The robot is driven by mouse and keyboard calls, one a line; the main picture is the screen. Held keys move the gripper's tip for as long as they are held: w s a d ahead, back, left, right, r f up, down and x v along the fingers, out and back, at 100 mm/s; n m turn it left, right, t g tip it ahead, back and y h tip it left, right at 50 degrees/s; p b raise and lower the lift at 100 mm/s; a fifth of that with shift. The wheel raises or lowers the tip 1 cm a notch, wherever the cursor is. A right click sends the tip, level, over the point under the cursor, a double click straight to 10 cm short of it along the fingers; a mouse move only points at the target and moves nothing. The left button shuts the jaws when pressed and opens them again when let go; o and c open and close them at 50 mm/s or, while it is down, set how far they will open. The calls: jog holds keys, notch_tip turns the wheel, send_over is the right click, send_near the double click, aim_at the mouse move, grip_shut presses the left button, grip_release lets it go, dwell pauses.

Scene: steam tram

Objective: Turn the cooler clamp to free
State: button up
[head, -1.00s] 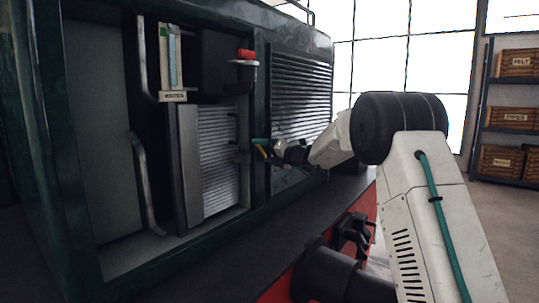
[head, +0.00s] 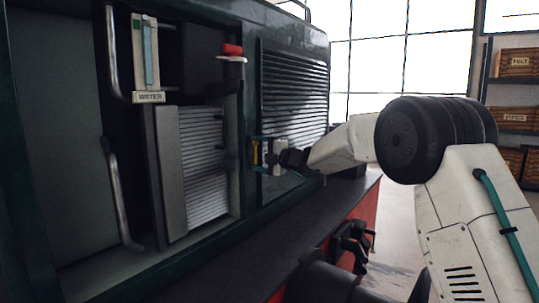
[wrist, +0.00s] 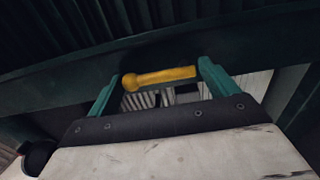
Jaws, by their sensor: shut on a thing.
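The yellow clamp handle (head: 254,153) is on the frame post right of the finned silver cooler (head: 205,160). It stands about upright in the head view. In the wrist view the yellow handle (wrist: 158,77) lies across between my green fingertips, its rounded end at the left finger. My gripper (head: 257,155) is shut on the handle, one finger above and one below it in the head view; it also shows in the wrist view (wrist: 160,82). The clamp's pivot and any marking are not clear.
A gauge labelled WATER (head: 149,97) and a red-capped fitting (head: 232,50) are above the cooler. Metal handrails (head: 122,190) are at left, a louvred panel (head: 293,95) at right. A dark ledge (head: 200,265) runs below. Shelves with crates (head: 515,115) stand far right.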

jog(key=shift+d+f, duration=0.15)
jog(key=shift+f, duration=0.3)
jog(key=o, duration=1.2)
jog(key=shift+r, duration=0.1)
jog(key=v, duration=0.7)
jog(key=shift+s+d, duration=0.2)
jog(key=shift+d, duration=0.1)
